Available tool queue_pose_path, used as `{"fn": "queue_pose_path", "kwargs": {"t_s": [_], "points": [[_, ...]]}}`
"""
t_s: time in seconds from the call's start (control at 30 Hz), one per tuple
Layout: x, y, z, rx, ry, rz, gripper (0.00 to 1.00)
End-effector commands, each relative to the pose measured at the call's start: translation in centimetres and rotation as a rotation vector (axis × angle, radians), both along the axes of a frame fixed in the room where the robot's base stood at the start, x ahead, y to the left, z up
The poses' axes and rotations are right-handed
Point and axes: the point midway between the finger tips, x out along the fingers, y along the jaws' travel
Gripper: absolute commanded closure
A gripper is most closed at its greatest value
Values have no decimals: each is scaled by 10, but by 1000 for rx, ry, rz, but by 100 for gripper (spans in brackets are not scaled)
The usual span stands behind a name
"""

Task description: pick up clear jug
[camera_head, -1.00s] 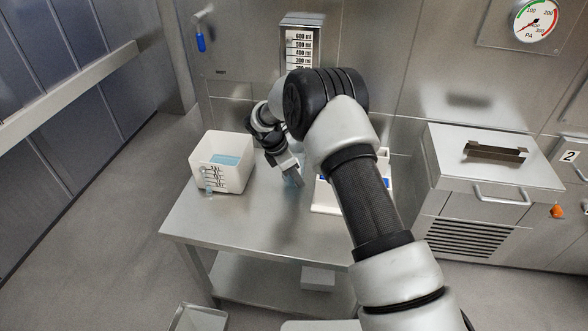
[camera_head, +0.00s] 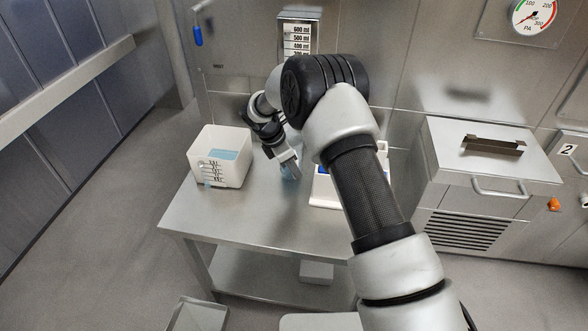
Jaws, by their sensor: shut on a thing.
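My gripper (camera_head: 287,166) points down over the metal table, between a white box and a white device. It is shut on a small see-through, bluish thing that I take to be the clear jug (camera_head: 291,174). Only a small part of the jug shows below and beside the fingers, and its outline blends with the table. I cannot tell whether it touches the table top. My arm covers part of the area to its right.
The white device (camera_head: 325,191) is partly behind my arm. A steel cabinet (camera_head: 490,172) stands right. The table's front is clear.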

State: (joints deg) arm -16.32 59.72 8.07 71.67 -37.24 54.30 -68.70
Motion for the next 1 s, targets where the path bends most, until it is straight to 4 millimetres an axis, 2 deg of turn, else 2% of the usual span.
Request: {"fn": "queue_pose_path", "kwargs": {"t_s": [0.3, 0.57, 0.8, 1.0], "points": [[2, 0, 65, 2, -8, -1, 100], [-52, 10, 59, -1, -1, 4, 100], [-120, 24, 59, -1, -2, 5, 100], [-164, 32, 58, 0, -2, 3, 100]]}}
